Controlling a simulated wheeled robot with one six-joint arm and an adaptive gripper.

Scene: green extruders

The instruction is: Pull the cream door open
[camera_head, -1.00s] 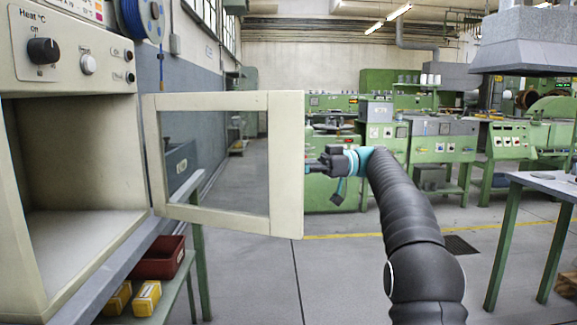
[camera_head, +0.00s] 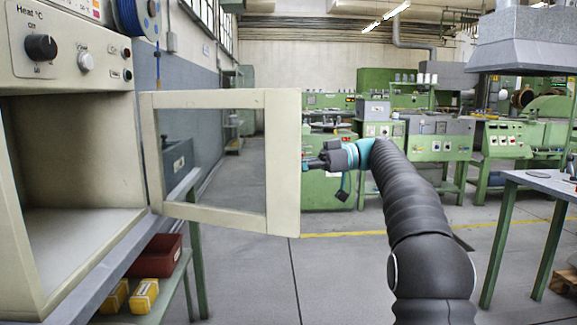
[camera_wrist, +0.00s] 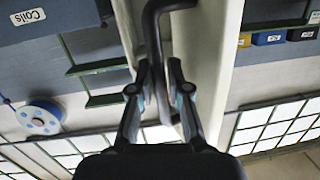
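The cream door (camera_head: 283,165), a frame around a clear window, stands swung wide open to the right of the cream oven-like cabinet (camera_head: 70,100). The cabinet's inside is exposed and looks empty. My gripper (camera_head: 308,163) is at the door's free right edge, at mid height; the handle is hard to make out there. In the wrist view, a dark bent handle (camera_wrist: 154,40) runs along the pale door edge (camera_wrist: 205,60). It passes between the two fingers of my gripper (camera_wrist: 160,75), which appear shut on it.
A green-legged bench (camera_head: 180,270) under the cabinet holds a red bin (camera_head: 158,258) and yellow boxes (camera_head: 144,295). A table (camera_head: 540,182) stands at the right. Green machines (camera_head: 440,140) line the back. The floor between is clear.

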